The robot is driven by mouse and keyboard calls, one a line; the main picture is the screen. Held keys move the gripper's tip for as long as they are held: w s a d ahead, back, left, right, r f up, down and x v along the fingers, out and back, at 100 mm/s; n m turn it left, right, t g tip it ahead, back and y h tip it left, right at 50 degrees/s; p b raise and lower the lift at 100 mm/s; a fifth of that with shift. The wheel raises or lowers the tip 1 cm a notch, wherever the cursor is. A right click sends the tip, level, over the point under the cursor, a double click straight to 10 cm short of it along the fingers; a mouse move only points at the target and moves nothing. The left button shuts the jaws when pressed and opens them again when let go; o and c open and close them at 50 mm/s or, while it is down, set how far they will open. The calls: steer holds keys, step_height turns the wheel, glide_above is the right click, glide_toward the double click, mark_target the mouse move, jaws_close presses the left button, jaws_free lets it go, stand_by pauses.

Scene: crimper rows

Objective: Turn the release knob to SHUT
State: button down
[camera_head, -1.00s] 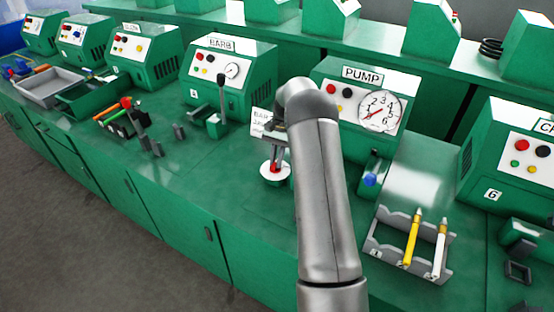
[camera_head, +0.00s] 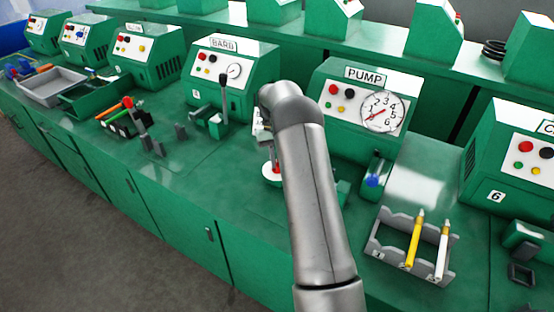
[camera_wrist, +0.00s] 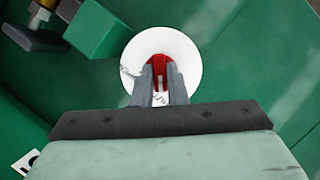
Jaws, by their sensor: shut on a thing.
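The release knob (camera_head: 276,168) is red and sits on a round white disc (camera_head: 270,178) on the green bench, in front of the PUMP machine (camera_head: 362,110). In the wrist view the red knob (camera_wrist: 160,62) shows between and behind my fingers, at the middle of the white disc (camera_wrist: 182,52). My gripper (camera_wrist: 160,92) is shut on the knob from above. My arm hides part of the knob and disc in the head view. Part of some lettering shows on the disc, but I cannot read it or the knob's setting.
The BARB machine (camera_head: 230,80) with an upright lever stands to the left. A grey rack (camera_head: 378,248) with a yellow and a white pen-like tool lies to the right. A green block (camera_wrist: 95,30) is near the disc. The bench front left of the disc is clear.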

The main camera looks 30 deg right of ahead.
stand_by(0.5)
steer(key=c, duration=1.4)
jaws_free()
steer(key=shift+c, duration=0.2)
steer(key=shift+r, duration=0.1)
